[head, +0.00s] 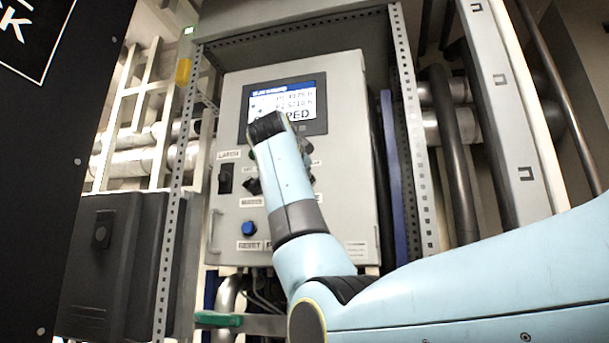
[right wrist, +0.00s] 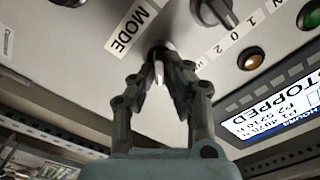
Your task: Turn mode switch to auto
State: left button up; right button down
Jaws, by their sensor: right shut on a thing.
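The mode switch (right wrist: 158,72) shows in the right wrist view as a small dark knob with a white mark, beside the "MODE" label (right wrist: 130,28). My right gripper (right wrist: 163,66) is shut on it, one finger on each side. The fingers hide most of the knob, so its exact setting cannot be read. In the head view my right arm comes in from the right and covers the middle of the grey control panel (head: 229,160). My right fingertips cannot be made out there. My left gripper is not in view.
The panel's display (head: 262,98) is partly covered by my arm; it reads "STOPPED" in the right wrist view (right wrist: 270,112). Another black rotary knob (right wrist: 212,12), an amber lamp (right wrist: 250,59) and a blue button (head: 249,229) are close by. Metal frame posts (head: 413,130) flank the panel.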

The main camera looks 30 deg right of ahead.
jog(key=c, duration=1.4)
grip_release()
jog(key=v, duration=1.2)
